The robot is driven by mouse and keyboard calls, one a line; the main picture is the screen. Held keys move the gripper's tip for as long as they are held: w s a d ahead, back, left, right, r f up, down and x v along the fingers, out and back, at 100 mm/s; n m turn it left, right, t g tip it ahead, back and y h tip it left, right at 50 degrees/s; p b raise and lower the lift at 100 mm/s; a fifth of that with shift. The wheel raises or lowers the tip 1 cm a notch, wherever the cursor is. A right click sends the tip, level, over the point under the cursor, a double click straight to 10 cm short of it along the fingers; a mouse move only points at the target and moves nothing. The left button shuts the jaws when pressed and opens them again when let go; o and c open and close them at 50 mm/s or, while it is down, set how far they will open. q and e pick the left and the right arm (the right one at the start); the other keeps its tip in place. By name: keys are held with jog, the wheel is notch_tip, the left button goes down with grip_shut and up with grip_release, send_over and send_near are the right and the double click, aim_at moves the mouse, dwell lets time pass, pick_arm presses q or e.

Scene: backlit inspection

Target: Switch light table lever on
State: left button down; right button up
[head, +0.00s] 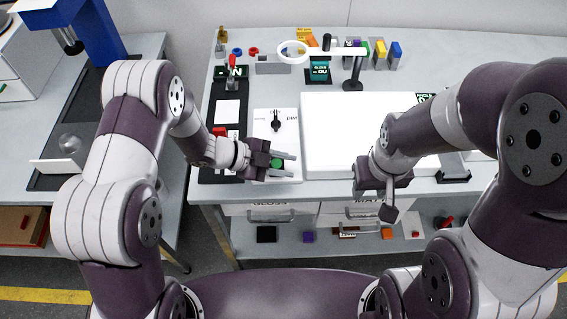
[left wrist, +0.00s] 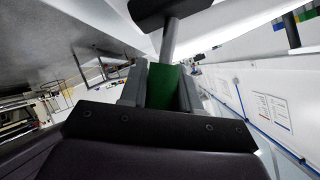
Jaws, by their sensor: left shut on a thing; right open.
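My left gripper (head: 284,165) is over the front end of a white panel (head: 290,140), left of the white light table (head: 350,130). Its fingers are shut on a green piece (head: 277,164). The green piece (left wrist: 163,86) also shows between the fingers in the left wrist view. A black lever-like knob (head: 276,122) stands on the panel behind the gripper, apart from the fingers. A grey rod (left wrist: 170,40) with a black end rises beyond the fingers in the wrist view; I cannot tell which part it is. My right gripper (head: 389,208) is open and empty before the bench's front edge.
A ring magnifier (head: 293,52) and a dark green display (head: 320,68) stand behind the table. Several coloured blocks stand at the back right. A black strip (head: 222,145) with a white card lies left of the panel. Drawers (head: 270,211) are below.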

pick_arm(q)
jog(key=c, duration=0.9)
grip_release()
jog(key=shift+s, duration=0.1)
jog(key=v, duration=1.2)
jog(key=shift+a+r+b, duration=0.2)
jog(key=shift+r+b, duration=0.05)
jog(key=shift+b, duration=0.15)
